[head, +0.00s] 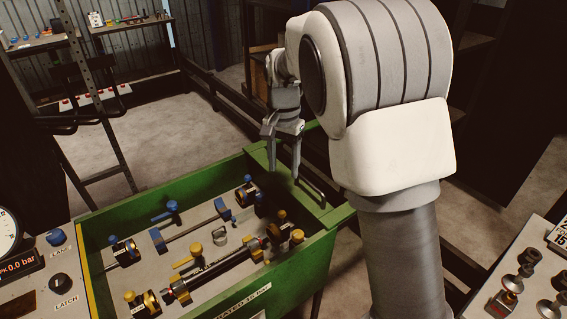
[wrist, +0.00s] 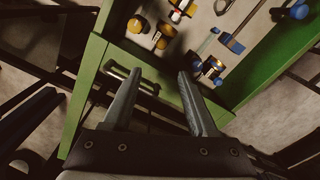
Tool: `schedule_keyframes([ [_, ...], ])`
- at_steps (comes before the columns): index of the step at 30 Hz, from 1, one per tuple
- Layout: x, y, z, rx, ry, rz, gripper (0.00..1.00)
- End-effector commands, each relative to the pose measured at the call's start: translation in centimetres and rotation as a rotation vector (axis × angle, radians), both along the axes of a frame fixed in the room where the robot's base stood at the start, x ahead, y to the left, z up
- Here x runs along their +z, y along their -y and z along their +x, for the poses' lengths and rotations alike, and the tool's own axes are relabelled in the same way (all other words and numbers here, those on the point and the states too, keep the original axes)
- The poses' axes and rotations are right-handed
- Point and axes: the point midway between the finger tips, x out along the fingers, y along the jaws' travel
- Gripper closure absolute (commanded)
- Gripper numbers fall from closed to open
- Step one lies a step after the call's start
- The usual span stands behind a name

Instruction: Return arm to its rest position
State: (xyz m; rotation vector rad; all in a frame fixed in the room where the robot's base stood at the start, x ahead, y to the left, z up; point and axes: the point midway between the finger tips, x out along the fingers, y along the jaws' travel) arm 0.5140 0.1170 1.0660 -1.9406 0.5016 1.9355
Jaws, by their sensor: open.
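My gripper (head: 283,172) is open and empty, with its fingers pointing down near the back right corner of the green bin. My white and grey arm rises in front of it in the head view and hides part of the scene. In the wrist view my gripper (wrist: 158,85) has its two fingers apart with nothing between them. Below and beyond the fingers are the green rim (wrist: 92,75) and a dark bar handle (wrist: 133,78) on it.
The green bin (head: 312,277) holds hose fittings with blue and yellow knobs and a dark hose assembly (head: 215,273). A gauge panel (head: 62,275) stands at left, a panel with knobs (head: 520,285) at right. A dark rail and shelving stand behind. Open floor (head: 190,135) shows beyond the bin.

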Motion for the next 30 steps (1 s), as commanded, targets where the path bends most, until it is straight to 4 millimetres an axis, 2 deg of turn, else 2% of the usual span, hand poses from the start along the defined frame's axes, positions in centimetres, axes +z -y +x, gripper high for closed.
schedule_keyframes([
  [10,0.0,0.0,0.0,0.0,0.0,0.001,0.42],
  [14,1.2,0.8,-0.7,0.011,0.017,0.014,0.42],
  [20,5.4,3.4,-4.3,0.075,0.086,0.052,0.42],
  [24,8.0,5.3,-7.7,0.138,0.149,0.068,0.42],
  [30,10.6,7.6,-12.9,0.232,0.242,0.062,0.42],
])
